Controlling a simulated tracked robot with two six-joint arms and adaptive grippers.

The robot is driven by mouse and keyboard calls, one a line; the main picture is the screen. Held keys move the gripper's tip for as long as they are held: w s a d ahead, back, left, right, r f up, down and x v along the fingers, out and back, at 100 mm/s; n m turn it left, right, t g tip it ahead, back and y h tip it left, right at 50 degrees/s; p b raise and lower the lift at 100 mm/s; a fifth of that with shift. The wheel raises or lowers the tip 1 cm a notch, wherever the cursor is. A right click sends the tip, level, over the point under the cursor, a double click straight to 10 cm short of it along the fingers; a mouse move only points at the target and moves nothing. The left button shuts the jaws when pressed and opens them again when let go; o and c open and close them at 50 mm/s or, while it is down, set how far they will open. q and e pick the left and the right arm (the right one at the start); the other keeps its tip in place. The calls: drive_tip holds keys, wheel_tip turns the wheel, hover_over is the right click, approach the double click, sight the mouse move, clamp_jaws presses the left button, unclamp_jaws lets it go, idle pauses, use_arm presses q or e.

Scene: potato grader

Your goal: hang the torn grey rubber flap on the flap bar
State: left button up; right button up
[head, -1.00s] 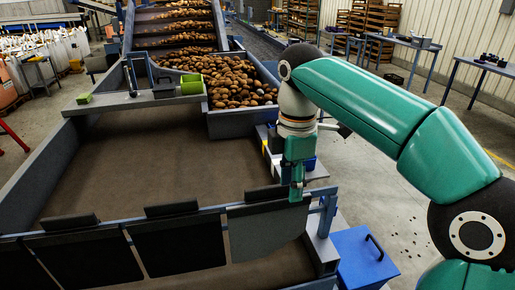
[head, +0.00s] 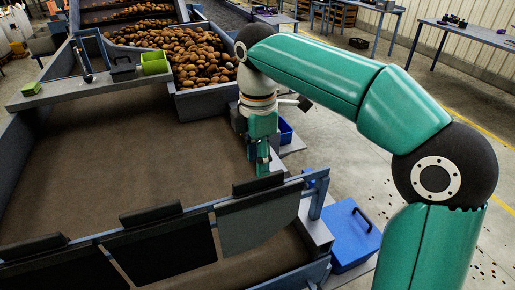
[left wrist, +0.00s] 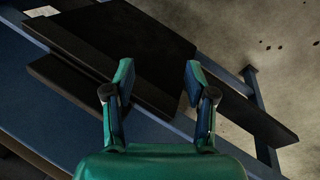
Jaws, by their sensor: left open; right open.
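The grey rubber flap (head: 258,218) hangs at the right end of the flap bar (head: 190,212), its lower edge slanting. A dark strip (head: 258,184) sits above its top edge. My right gripper (head: 262,168) is open, just behind that strip on the belt side; whether it touches is unclear. My left gripper (left wrist: 158,70) is open and empty in the left wrist view, above a black panel (left wrist: 130,40) and blue frame; it is not in the head view. Two black flaps (head: 160,250) hang left of the grey one.
The brown belt (head: 140,140) is empty. A blue box (head: 352,235) stands right of the frame. A crossbeam (head: 80,84) holds a green bin (head: 154,63). Potatoes (head: 195,55) fill the hopper behind.

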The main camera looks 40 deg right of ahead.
sight(259, 187)
drive_tip(key=shift+s+f, duration=0.2)
drive_tip(key=shift+f, duration=0.65)
drive_tip(key=shift+f+b, duration=1.4)
drive_tip(key=shift+f, duration=1.15)
drive_tip(key=shift+c, duration=0.2)
clamp_jaws()
drive_tip(key=shift+r, duration=0.1)
drive_tip(key=shift+r, duration=0.1)
